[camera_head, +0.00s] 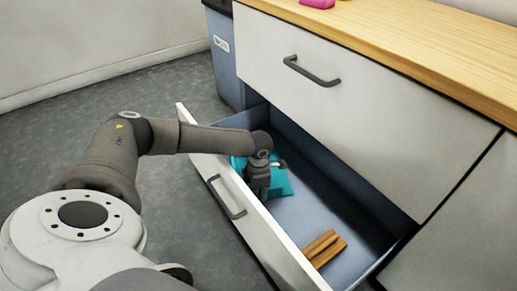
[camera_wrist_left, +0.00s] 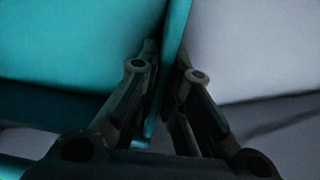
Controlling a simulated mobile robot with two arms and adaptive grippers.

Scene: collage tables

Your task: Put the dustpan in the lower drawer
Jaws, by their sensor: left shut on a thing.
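The teal dustpan (camera_head: 280,184) is inside the open lower drawer (camera_head: 318,202), toward its left end. My left gripper (camera_head: 259,190) reaches down over the drawer front and is shut on the dustpan. In the left wrist view, the fingers (camera_wrist_left: 166,85) close on an edge of the teal dustpan (camera_wrist_left: 80,45), with the pale drawer surface (camera_wrist_left: 255,50) on the right. My arm and gripper hide part of the dustpan. I cannot tell whether the dustpan touches the drawer bottom. My right gripper is not in view.
A brown wooden object (camera_head: 324,248) lies in the drawer's near right part. The closed upper drawer (camera_head: 340,100) and the wooden countertop (camera_head: 400,50) are above. A pink object (camera_head: 317,3) lies on the counter. A grey-blue bin (camera_head: 226,60) stands at the left. The drawer's middle is clear.

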